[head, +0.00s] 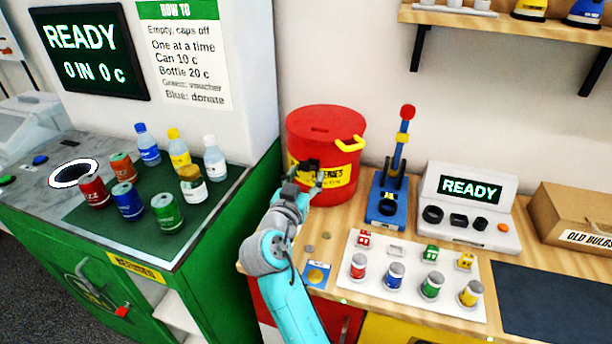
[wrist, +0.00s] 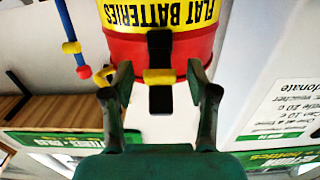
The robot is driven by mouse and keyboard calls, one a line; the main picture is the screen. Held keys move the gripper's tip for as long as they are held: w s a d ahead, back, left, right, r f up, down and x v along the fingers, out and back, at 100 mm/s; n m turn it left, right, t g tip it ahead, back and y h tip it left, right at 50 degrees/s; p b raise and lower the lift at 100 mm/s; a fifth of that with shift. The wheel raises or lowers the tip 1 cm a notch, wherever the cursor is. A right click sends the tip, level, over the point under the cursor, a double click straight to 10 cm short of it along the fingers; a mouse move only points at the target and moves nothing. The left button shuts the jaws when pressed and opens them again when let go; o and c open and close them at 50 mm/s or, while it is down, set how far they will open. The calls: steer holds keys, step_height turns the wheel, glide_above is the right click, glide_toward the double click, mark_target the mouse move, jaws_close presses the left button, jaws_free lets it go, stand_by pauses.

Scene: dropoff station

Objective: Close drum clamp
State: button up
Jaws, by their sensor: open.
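The red drum (head: 322,128) with a yellow label stands on the wooden counter against the wall. A yellow handle (head: 352,143) sticks out from its upper right side. My gripper (head: 308,176) is at the front of the drum and covers part of the label. In the wrist view, which is upside down, a black clamp (wrist: 160,100) with a yellow band (wrist: 160,76) is on the drum (wrist: 190,48). It lies between the fingers of my open gripper (wrist: 160,88), with gaps on both sides. The yellow handle also shows there (wrist: 104,76). Whether the clamp is latched I cannot tell.
A blue lever press (head: 388,190) stands just right of the drum. A white tray (head: 400,300) with several coloured batteries lies in front, and a grey tester (head: 465,205) stands behind it. The green recycling cabinet (head: 225,215) with cans and bottles is close on the left.

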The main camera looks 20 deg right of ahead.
steer(key=shift+w+d, duration=0.25)
steer(key=shift+w, duration=0.05)
steer(key=shift+c, duration=0.2)
jaws_close()
